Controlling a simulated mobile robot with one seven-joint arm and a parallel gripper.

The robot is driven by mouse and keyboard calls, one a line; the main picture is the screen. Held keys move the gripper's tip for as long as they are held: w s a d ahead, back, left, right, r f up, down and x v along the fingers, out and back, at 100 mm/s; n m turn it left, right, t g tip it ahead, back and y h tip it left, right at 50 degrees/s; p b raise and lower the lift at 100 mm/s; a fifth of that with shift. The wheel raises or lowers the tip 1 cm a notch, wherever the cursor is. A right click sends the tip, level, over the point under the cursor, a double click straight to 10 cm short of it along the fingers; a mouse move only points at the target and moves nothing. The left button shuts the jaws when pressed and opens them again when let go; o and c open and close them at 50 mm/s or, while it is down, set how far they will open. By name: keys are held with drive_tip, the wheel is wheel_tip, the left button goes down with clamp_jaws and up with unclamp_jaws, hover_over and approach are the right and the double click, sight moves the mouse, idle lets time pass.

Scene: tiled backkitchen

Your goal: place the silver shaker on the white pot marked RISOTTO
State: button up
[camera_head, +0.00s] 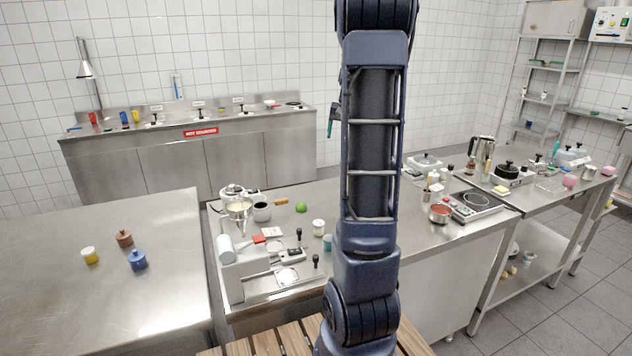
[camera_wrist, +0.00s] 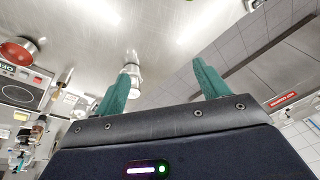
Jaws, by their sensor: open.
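My gripper (camera_wrist: 160,86) is open in the wrist view, its two teal fingers apart with nothing held between them. A small silvery-white upright thing (camera_wrist: 132,80) stands beyond the fingers, nearer the left one; it may be the silver shaker, but I cannot tell whether it is one piece or two. In the head view my arm crosses the middle and may hide it. A small white lidded pot (camera_head: 318,227) stands on the steel table just left of my arm. No RISOTTO mark is readable, so I cannot tell which pot bears it.
A red pot (camera_head: 440,213) and a cooktop (camera_head: 478,203) are right of my arm. A lime (camera_head: 301,208), a dark-mouthed white mug (camera_head: 262,212) and a teal pot (camera_head: 328,242) are to its left. A slicer-like machine (camera_head: 242,275) occupies the table's left front.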

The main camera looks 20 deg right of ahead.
drive_tip(key=s+a+r+n+t, duration=0.1)
drive_tip(key=s+a+r+n, duration=0.25)
drive_tip(key=s+a, duration=1.15)
drive_tip(key=s+a+f+n, duration=0.1)
drive_tip(key=s+a+f, duration=0.1)
drive_tip(key=s+a, duration=0.2)
drive_tip(key=s+a+f+n, duration=0.1)
drive_tip(key=s+a, duration=0.3)
drive_tip(key=s, duration=0.7)
drive_tip(key=shift+s+a+f+n+t, duration=0.2)
drive_tip(key=shift+s+f+n+t, duration=0.1)
drive_tip(key=shift+f+n+t, duration=0.15)
